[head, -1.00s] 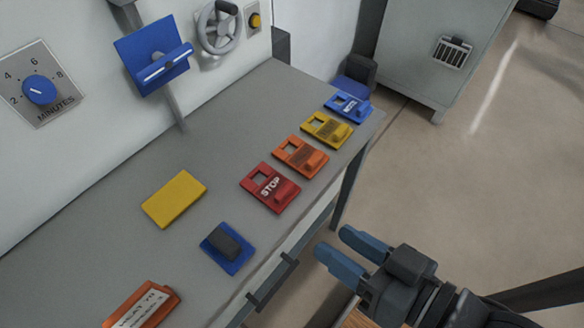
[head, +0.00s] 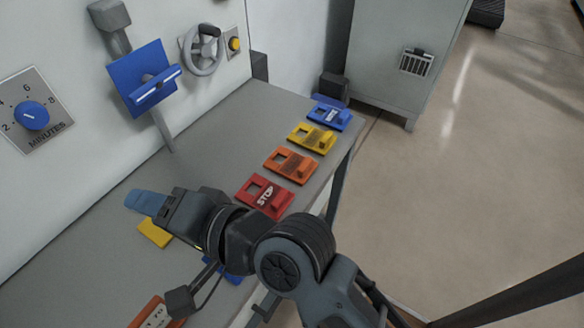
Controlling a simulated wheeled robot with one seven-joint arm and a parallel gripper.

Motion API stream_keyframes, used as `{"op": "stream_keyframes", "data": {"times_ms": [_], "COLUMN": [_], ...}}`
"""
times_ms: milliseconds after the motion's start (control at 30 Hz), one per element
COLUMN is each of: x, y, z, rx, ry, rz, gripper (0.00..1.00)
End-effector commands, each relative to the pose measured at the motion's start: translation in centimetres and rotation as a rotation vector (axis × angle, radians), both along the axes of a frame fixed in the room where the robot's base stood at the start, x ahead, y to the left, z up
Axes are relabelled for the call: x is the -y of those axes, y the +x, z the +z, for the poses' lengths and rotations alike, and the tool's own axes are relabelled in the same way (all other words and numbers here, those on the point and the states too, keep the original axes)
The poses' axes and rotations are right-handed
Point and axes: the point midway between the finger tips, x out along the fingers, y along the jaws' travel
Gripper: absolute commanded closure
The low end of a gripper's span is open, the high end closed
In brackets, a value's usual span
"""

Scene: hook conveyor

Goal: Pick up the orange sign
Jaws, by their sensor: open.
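The orange sign (head: 291,164) lies flat on the grey bench in a row of signs, between the yellow sign (head: 312,138) and the red STOP sign (head: 264,195). It has a square cut-out and a raised orange block. My gripper (head: 140,202) is open and empty, with blue fingertips pointing left over the bench. It is well to the left of the orange sign and apart from it. My arm hides part of the bench near the red sign.
A blue sign (head: 329,116) ends the row. A yellow plate (head: 154,232) and a blue piece (head: 222,271) are partly hidden by my arm. Another orange item (head: 152,312) lies at the front. A blue holder (head: 146,80) and a handwheel (head: 203,50) are by the wall.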

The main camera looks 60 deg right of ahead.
Motion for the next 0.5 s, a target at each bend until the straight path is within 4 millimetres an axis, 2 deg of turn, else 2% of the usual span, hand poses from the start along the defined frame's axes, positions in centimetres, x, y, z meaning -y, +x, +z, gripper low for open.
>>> {"op": "stream_keyframes", "data": {"times_ms": [33, 200, 367, 500], "x": [0.3, 0.4, 1.4, 3.3], "y": [1.8, 5.7, 7.9, 8.6], "z": [1.0, 3.3, 4.2, 3.8], "rx": [0.005, -0.048, -0.153, -0.292], "ry": [0.034, 0.138, 0.176, 0.171], "rz": [0.019, 0.116, 0.197, 0.236], "gripper": [0.53, 0.53, 0.53, 0.53]}}
